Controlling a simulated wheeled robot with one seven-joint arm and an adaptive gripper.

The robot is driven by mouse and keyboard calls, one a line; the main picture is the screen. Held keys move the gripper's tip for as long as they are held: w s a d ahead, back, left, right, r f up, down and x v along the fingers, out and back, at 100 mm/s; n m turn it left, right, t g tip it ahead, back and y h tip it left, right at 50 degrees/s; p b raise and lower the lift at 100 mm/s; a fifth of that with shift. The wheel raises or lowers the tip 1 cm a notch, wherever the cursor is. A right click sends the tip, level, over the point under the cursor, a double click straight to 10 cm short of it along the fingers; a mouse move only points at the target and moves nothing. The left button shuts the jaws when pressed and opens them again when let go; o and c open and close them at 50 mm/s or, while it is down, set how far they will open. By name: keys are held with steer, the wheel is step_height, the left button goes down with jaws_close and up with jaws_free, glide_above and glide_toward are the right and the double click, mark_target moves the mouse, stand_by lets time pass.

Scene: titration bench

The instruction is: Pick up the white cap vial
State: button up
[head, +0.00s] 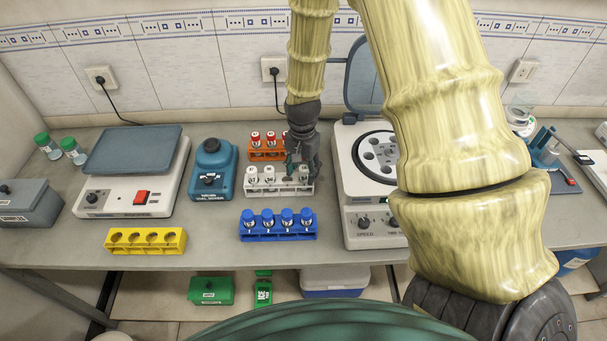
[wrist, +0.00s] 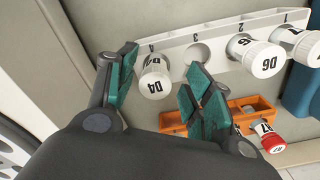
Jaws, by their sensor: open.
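The white rack (head: 278,189) holds white cap vials and stands mid-bench in the head view. In the wrist view the rack (wrist: 222,36) shows a vial marked D4 (wrist: 154,80) at slot 4, an empty hole at slot 3, one marked D6 (wrist: 262,60) at slot 2, and another (wrist: 300,42) at slot 1. My gripper (wrist: 160,78) is open, with its green-padded fingers on either side of vial D4. A gap shows on its right side; contact on the left is unclear. In the head view my gripper (head: 300,160) is over the rack's right part and partly hides it.
An orange rack (head: 265,155) with red cap vials stands behind, a blue rack (head: 278,235) with blue cap vials in front. A centrifuge (head: 360,215) stands close on the right. A blue mixer (head: 212,180) and yellow rack (head: 145,248) are to the left.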

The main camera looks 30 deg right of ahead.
steer(key=shift+s+d+f, duration=0.1)
steer(key=shift+f, duration=0.05)
steer(key=shift+s, duration=0.3)
steer(key=shift+w, duration=0.15)
steer(key=shift+c, duration=0.5)
steer(key=shift+w, duration=0.1)
steer(key=c, duration=0.9)
